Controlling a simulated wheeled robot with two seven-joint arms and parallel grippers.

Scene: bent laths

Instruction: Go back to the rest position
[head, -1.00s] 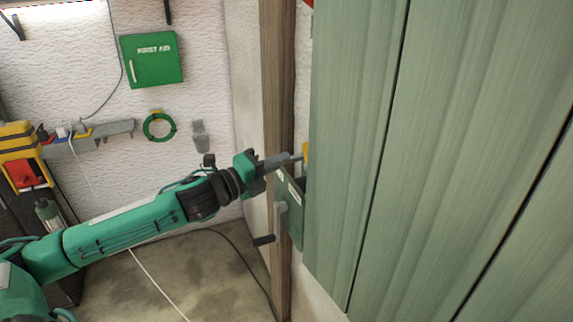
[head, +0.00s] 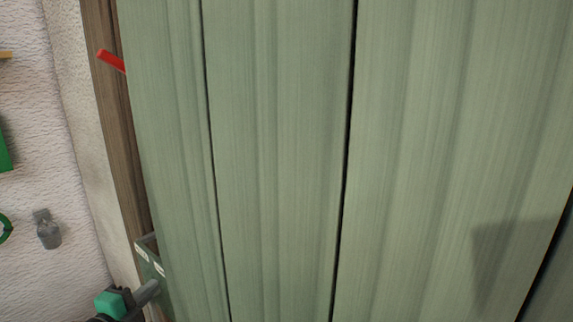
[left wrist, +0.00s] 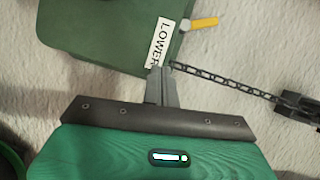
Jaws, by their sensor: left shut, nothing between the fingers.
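My left gripper (head: 152,288) shows at the bottom left of the head view, shut and empty, with its arm cut off by the frame's lower edge. In the left wrist view its closed fingers (left wrist: 161,75) lie over the edge of the white LOWER label on a green box (left wrist: 105,30); whether they touch it I cannot tell. The box also shows in the head view (head: 150,258), partly hidden behind the gripper and beside the laths. A yellow lever (left wrist: 203,23) sticks out from the box. My right gripper is not in view.
Tall green laths (head: 275,150) fill most of the head view, with dark gaps between them. A wooden post (head: 112,120) stands at their left, with a red piece (head: 111,60) near its top. A chain (left wrist: 230,83) runs by the fingers to a dark block (left wrist: 303,105).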

